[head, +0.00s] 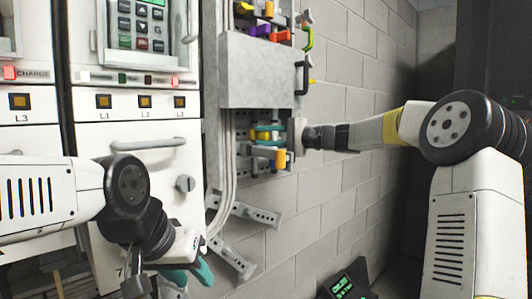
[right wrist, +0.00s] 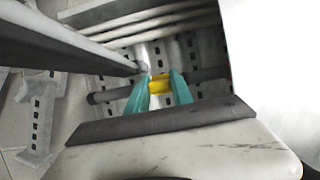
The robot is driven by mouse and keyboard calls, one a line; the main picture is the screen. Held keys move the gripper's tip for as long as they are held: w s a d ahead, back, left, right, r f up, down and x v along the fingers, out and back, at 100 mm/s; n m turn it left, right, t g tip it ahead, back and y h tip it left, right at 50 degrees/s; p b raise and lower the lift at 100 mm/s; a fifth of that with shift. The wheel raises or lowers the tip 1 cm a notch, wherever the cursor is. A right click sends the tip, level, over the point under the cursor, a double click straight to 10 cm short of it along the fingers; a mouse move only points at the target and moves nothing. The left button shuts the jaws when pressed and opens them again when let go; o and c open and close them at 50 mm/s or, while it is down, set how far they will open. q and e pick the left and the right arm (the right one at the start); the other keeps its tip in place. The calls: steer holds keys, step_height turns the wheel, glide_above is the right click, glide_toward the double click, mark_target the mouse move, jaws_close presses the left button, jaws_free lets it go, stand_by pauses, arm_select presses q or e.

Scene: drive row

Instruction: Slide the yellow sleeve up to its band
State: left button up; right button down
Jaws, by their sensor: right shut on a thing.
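The yellow sleeve (right wrist: 159,84) sits around a dark horizontal rod (right wrist: 106,96) in the right wrist view. My right gripper (right wrist: 159,91) is shut on the sleeve, with one teal finger on each side of it. In the head view my right gripper (head: 270,130) reaches in from the right to the small fittings below the grey box, and the sleeve (head: 263,135) shows only as a small yellow patch. I cannot make out a band on the rod. My left gripper (head: 190,274) hangs low before the white cabinet, away from the sleeve. Its teal fingers are partly hidden.
A grey box (head: 262,72) is fixed above the fittings, with coloured levers (head: 262,31) over it. Grey conduits (head: 226,160) run down beside slotted rails (head: 243,212). A white cabinet (head: 145,165) with a handle stands left. The block wall (head: 335,205) to the right is bare.

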steer(key=shift+r, duration=1.15)
steer(key=c, duration=1.1)
jaws_free()
steer(key=shift+d, duration=0.1)
steer(key=v, duration=0.7)
steer(key=shift+s+d, duration=0.1)
steer(key=shift+d, duration=0.15)
steer(key=shift+d, duration=0.1)
